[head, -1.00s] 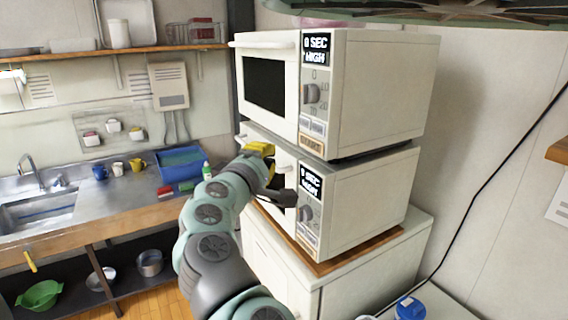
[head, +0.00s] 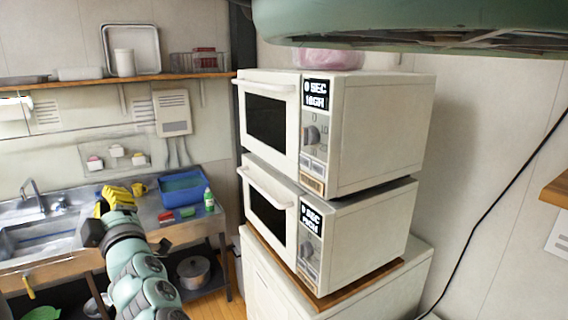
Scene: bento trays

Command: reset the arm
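My gripper (head: 112,203) shows at the left, with yellow finger parts, in front of the sink counter in the picture. It is apart from the microwaves. I cannot make out the gap between its fingers, and I see nothing clearly held. My arm runs up to it from the bottom edge. Two white microwaves are stacked to the right of it: the upper microwave (head: 380,130) and the lower microwave (head: 365,240). Both doors look shut.
A steel sink (head: 40,238) and counter stand at the left, with a blue tub (head: 183,192), a green-white bottle (head: 208,200) and a yellow cup (head: 138,189). A shelf (head: 130,77) hangs above. A pot (head: 194,272) sits below the counter. A black cable (head: 490,215) runs down the right wall.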

